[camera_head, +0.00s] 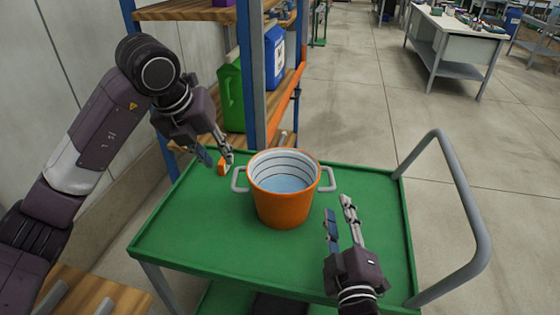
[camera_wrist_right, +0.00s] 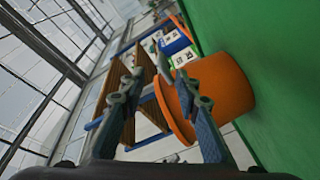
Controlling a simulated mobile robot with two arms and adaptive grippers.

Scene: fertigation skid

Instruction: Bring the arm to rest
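My left gripper (camera_head: 219,158) hangs over the left side of the green cart, to the left of the orange pot. Its fingers are apart, and a small orange and white object (camera_head: 222,167) shows by its fingertips; I cannot tell whether they touch. My right gripper (camera_head: 338,212) is open and empty, just right of the pot and above the cart top. In the right wrist view its fingers (camera_wrist_right: 165,90) are spread, with the pot behind them. The orange pot (camera_head: 283,207) stands upright on the cart, with grey side handles and light blue contents.
The green cart (camera_head: 185,240) has a raised rim and a grey push handle (camera_head: 470,215) at the right. A shelf rack (camera_head: 252,75) with a green jug (camera_head: 231,97) and a blue container (camera_head: 274,57) stands just behind. Open floor lies to the right, before a workbench (camera_head: 462,42).

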